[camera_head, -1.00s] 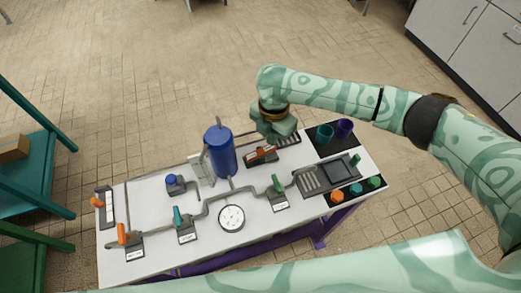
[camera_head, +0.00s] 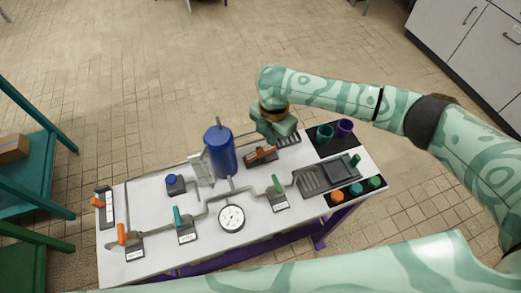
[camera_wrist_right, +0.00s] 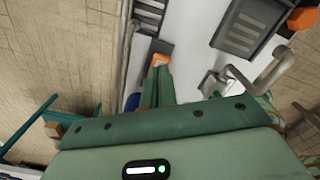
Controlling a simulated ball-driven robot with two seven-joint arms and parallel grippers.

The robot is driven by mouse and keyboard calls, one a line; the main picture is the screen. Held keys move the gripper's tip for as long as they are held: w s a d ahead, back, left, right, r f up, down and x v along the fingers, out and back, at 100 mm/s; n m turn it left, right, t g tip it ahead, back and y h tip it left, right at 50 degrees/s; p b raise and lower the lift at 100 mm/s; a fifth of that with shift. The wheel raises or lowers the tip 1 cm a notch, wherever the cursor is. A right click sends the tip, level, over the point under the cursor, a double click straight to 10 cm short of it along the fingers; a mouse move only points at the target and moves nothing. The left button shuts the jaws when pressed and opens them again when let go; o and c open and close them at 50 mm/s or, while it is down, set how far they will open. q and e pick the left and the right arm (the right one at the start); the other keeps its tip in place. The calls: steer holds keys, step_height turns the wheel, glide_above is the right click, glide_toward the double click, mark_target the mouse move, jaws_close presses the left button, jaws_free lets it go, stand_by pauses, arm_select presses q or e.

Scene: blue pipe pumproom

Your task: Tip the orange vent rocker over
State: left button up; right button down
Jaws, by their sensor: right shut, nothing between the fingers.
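The orange vent rocker (camera_head: 261,154) sits on a dark plate on the white table, just right of the blue tank. In the wrist view its orange end (camera_wrist_right: 160,60) shows just beyond my fingertips. My right gripper (camera_wrist_right: 157,80) is shut and empty, its fingers pointing at the rocker. In the head view, the right hand (camera_head: 274,124) is above and behind the rocker, hiding its fingertips. I cannot tell whether they touch the rocker. My left gripper is not in view.
The blue tank (camera_head: 220,151) stands close left of the rocker. Pipes with orange and green valve handles and a round gauge (camera_head: 231,218) lie in front. Teal (camera_head: 325,134) and purple (camera_head: 344,128) cups stand at the right rear. A teal shelf (camera_head: 40,165) is at left.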

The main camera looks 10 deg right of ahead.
mark_target(271, 148)
steer(key=shift+f, duration=0.1)
stand_by(0.4)
steer(key=shift+f+b, duration=0.7)
steer(key=shift+f, duration=0.85)
steer(key=shift+s+f+p, duration=0.15)
steer(key=shift+p, duration=0.2)
step_height(271, 148, up, 9)
steer(key=p, duration=0.9)
steer(key=shift+f, duration=0.1)
